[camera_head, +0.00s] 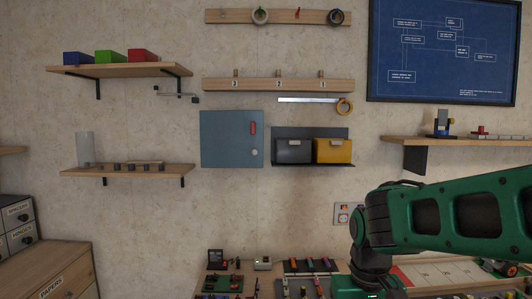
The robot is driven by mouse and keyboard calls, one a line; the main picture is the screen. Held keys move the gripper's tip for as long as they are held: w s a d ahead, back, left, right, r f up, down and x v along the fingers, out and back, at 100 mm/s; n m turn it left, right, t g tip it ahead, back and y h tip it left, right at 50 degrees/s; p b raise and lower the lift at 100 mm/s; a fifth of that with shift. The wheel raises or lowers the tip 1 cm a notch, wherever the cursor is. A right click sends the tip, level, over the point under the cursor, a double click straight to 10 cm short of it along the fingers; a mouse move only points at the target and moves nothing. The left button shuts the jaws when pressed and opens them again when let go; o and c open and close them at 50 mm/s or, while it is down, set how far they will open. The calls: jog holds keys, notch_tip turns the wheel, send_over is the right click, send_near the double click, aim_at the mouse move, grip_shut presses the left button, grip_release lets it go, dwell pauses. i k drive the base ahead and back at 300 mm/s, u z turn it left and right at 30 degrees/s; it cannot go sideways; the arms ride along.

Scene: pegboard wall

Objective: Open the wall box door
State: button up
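The wall box (225,140) is a flat blue-grey square on the wall, left of the middle of the head view. Its door looks shut and faces me. A red upright handle (253,128) sits near the door's upper right edge, with a small round pale knob or lock (254,153) below it. My green arm reaches in from the right and bends down at the lower right, well to the right of and below the box. My gripper is not clearly visible; the arm's end is cut off at the bottom edge.
A shelf with a grey bin (293,151) and a yellow bin (333,151) is just right of the box. A shelf (130,170) with small items is to its left. A peg rail (278,85) hangs above. A cluttered bench (210,285) lies below; bare wall separates them.

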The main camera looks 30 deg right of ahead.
aim_at(227, 141)
jog(key=z, duration=1.7)
jog(key=k, duration=1.1)
jog(key=u, duration=1.8)
jog(key=i, duration=1)
jog(key=z, duration=0.05)
